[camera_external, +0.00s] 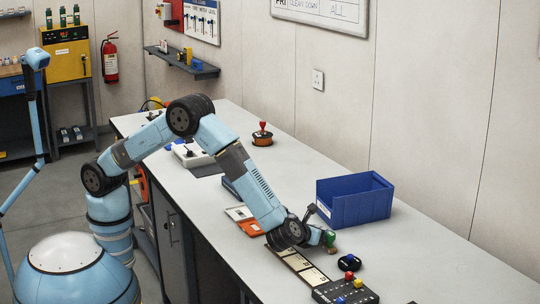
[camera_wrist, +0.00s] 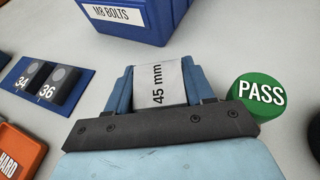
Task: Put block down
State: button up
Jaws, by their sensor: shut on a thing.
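My gripper (camera_wrist: 160,82) has its two blue fingers shut on a pale grey block (camera_wrist: 161,84) marked "45 mm" in the wrist view. In the external view my gripper (camera_external: 314,236) is low over the bench, left of and in front of the blue bin. The block cannot be made out there. Its underside is hidden in the wrist view, so I cannot tell whether it touches the bench.
A blue bin (camera_external: 355,203) labelled "M8 BOLTS" stands behind my gripper. A green "PASS" stamp (camera_wrist: 259,95) is close on the right.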

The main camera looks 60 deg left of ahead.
jog(key=o, duration=0.9)
jog(key=shift+o, duration=0.2)
